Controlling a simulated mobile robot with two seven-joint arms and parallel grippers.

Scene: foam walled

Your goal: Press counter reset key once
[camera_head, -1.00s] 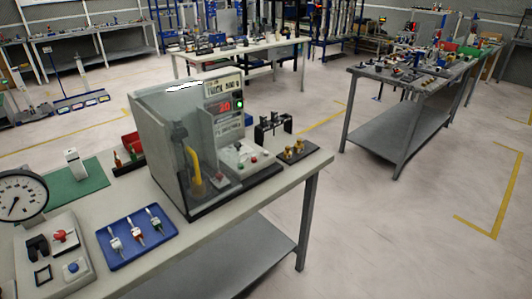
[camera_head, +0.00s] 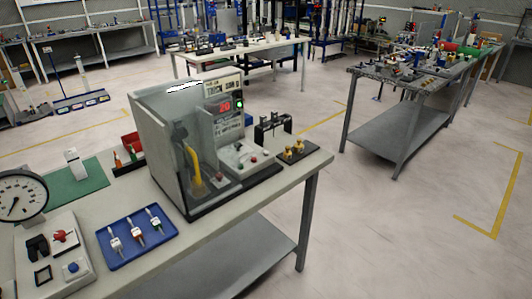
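A machine with a clear-sided housing (camera_head: 165,125) stands on the near workbench. Its front panel carries a small red lit counter display (camera_head: 225,107) with a green light (camera_head: 239,104) beside it. Below, a sloped control panel (camera_head: 241,158) has a few small buttons, among them a red one (camera_head: 253,159). The key labels are too small to read, so I cannot tell which one is the counter reset key. A yellow curved part (camera_head: 194,165) shows behind the clear side. Neither of my grippers is in view.
The near workbench (camera_head: 110,205) also holds a blue tray (camera_head: 137,236) with several small tools, a dial gauge (camera_head: 18,195), a grey control box (camera_head: 55,255) and a green mat (camera_head: 80,184). Clear floor (camera_head: 390,235) lies to the right.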

